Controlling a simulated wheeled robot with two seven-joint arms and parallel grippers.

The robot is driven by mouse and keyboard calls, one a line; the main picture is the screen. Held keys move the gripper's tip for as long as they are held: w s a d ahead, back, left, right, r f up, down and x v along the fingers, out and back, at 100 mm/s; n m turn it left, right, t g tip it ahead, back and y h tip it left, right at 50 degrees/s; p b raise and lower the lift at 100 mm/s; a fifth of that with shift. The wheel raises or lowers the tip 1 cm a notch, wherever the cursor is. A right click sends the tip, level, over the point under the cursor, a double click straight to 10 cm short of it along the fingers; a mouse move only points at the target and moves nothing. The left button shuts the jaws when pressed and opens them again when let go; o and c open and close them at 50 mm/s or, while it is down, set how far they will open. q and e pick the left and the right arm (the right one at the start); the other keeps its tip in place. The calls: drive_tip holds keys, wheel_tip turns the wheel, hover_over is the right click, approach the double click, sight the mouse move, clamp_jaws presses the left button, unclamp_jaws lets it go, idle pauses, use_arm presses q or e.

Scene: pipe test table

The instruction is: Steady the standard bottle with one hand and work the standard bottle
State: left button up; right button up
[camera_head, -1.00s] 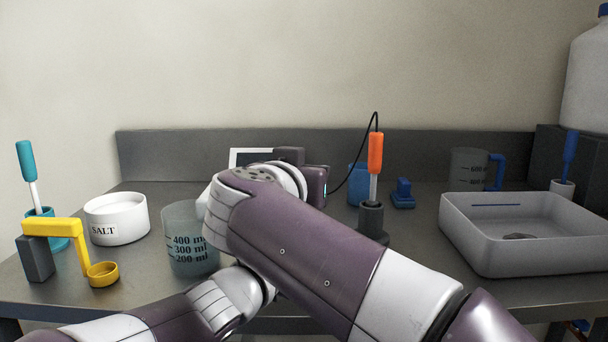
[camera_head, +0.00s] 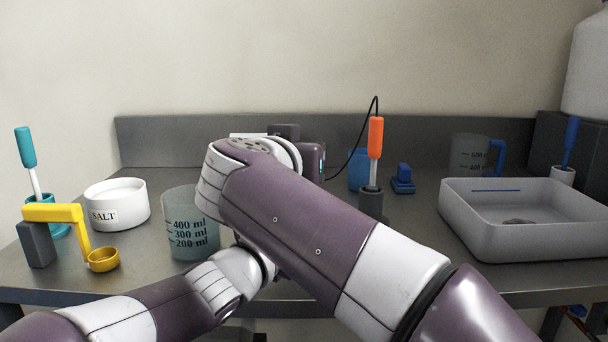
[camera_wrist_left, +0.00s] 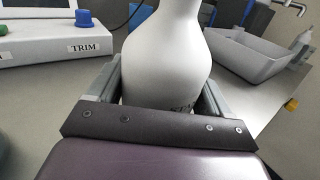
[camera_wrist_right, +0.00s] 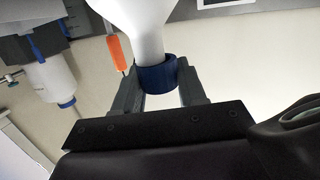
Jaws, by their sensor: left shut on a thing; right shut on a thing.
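The standard bottle is white with a blue cap. In the left wrist view its smooth body (camera_wrist_left: 165,62) stands between the fingers of my left gripper (camera_wrist_left: 160,82), which is shut on it. Some dark print on the body is partly covered. In the right wrist view the bottle's neck (camera_wrist_right: 147,35) runs into the blue cap (camera_wrist_right: 156,74). My right gripper (camera_wrist_right: 160,84) is shut at the cap, with a finger on either side. In the head view my arms hide the bottle and both grippers.
In the head view a frosted measuring beaker (camera_head: 189,222), salt pot (camera_head: 117,206) and yellow scoop stand (camera_head: 54,213) are at left. An orange-handled tool (camera_head: 375,138) and a grey tray (camera_head: 525,219) are at right. A box marked TRIM (camera_wrist_left: 60,45) is near the left gripper.

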use_arm(q)
drive_tip(key=shift+f, duration=0.1)
use_arm(e)
wheel_tip(320, 180, up, 3)
drive_tip(key=shift+r, duration=0.1)
use_arm(q)
drive_tip(key=shift+f, duration=0.1)
use_arm(e)
drive_tip(key=shift+s+d+f, duration=0.1)
drive_tip(key=shift+s+f, duration=0.05)
drive_tip(key=shift+f, duration=1.6)
drive_tip(key=shift+f, duration=0.15)
